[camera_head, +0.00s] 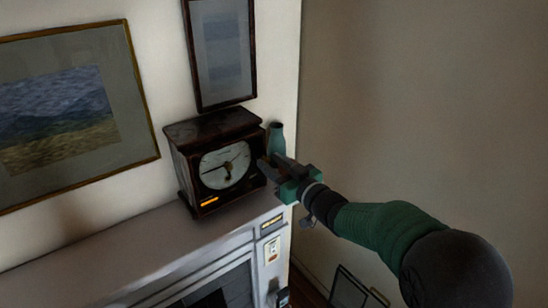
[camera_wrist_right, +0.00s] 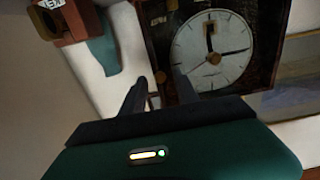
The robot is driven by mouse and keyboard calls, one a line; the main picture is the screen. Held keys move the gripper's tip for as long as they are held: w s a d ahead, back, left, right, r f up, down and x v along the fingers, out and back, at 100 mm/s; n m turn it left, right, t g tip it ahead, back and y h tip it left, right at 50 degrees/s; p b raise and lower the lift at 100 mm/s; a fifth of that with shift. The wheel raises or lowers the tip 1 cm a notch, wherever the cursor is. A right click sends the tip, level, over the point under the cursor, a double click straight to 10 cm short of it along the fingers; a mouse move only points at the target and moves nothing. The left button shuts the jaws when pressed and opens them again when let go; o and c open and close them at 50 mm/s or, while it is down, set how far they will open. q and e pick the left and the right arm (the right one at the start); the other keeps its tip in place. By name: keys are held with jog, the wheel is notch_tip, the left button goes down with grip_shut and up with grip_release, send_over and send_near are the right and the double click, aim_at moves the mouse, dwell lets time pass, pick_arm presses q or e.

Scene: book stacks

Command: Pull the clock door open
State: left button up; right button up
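The dark wooden clock (camera_head: 182,168) stands on the white mantel, with a round white dial (camera_head: 224,166) on its front. Its front door appears shut, flush with the case. My right gripper (camera_head: 264,169) is at the clock's right front edge, coming in from the right. In the right wrist view, its two dark fingers (camera_wrist_right: 160,92) are apart, close to the clock's dark front frame (camera_wrist_right: 160,45). A small brown piece (camera_wrist_right: 153,97) shows between the fingers; contact with it cannot be told. My left gripper is not in view.
A teal vase (camera_head: 276,139) stands just behind my right gripper, beside the clock; it also shows in the right wrist view (camera_wrist_right: 104,52). The mantel (camera_head: 130,242) is clear left of the clock. Framed pictures (camera_head: 70,115) hang on the wall behind.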

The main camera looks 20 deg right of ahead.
jog(key=shift+s+a, duration=0.1)
jog(key=shift+s, duration=0.05)
jog(key=shift+w+d, duration=0.2)
jog(key=c, duration=0.7)
jog(key=shift+a, duration=0.1)
grip_shut()
dwell(0.4)
